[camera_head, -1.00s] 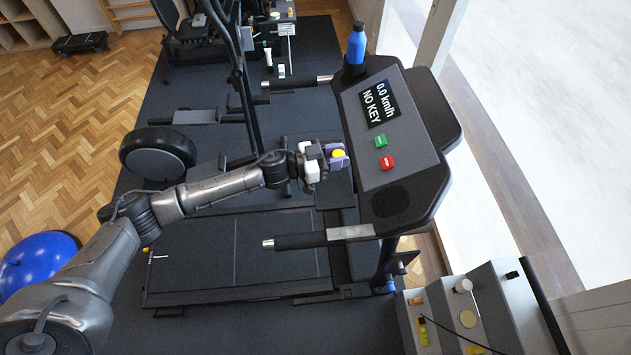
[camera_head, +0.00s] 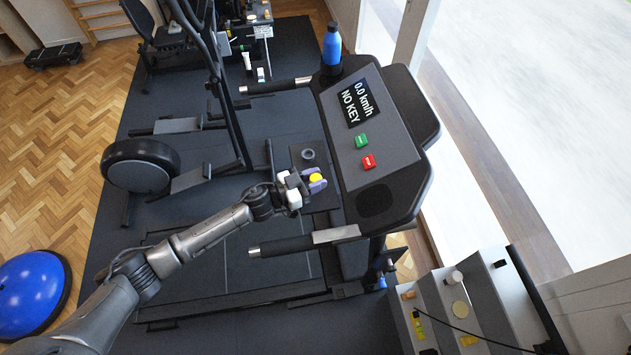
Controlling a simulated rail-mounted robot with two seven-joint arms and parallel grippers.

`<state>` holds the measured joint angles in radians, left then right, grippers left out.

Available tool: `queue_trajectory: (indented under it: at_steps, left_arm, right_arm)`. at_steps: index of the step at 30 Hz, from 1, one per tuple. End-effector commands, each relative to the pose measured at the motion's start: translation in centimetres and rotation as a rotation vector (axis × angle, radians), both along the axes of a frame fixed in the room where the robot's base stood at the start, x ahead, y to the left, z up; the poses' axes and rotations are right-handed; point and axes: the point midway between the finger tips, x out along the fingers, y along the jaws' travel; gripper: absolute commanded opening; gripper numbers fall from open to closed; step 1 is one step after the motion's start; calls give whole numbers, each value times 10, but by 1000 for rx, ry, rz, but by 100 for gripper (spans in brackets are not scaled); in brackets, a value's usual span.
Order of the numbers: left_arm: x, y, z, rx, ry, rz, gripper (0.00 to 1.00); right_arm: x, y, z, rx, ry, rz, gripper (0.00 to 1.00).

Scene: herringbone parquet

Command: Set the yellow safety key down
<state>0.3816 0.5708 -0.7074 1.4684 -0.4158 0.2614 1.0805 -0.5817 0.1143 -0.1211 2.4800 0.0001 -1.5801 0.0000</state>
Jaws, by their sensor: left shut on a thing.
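The yellow safety key (camera_head: 316,178) shows as a small yellow round piece between the purple-grey fingertips of my left gripper (camera_head: 313,182). The gripper is shut on it and holds it just left of the treadmill console (camera_head: 375,160). The console's screen (camera_head: 356,103) reads "0.0 km/h" and "NO KEY". A green button (camera_head: 361,141) and a red button (camera_head: 369,162) are below the screen. My right gripper is not in view.
A blue bottle (camera_head: 331,46) stands at the console's far end. The treadmill's near handlebar (camera_head: 285,245) juts out below my gripper. A stepped grey shelf (camera_head: 452,308) with small items stands at lower right. A blue half ball (camera_head: 30,293) lies at lower left.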

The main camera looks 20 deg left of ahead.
Motion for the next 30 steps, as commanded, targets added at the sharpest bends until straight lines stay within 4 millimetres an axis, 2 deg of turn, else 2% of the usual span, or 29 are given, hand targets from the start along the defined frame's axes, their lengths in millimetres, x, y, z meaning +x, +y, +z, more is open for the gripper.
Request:
queue_trajectory:
  at_steps: [5, 19, 20, 27, 30]
  left_arm:
    - [0, 0, -15, 0, 0, 0, 8]
    - [0, 0, -21, -1, -1, 0, 8]
    - [0, 0, -20, -1, -1, 0, 34]
    - [0, 0, -20, 0, 0, 0, 56]
    - [0, 0, -20, -1, -1, 0, 56]
  right_arm:
    - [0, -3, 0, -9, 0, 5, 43]
    - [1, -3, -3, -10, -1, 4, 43]
    - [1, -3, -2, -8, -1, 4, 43]
    - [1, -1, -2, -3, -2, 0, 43]
    - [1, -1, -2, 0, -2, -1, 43]
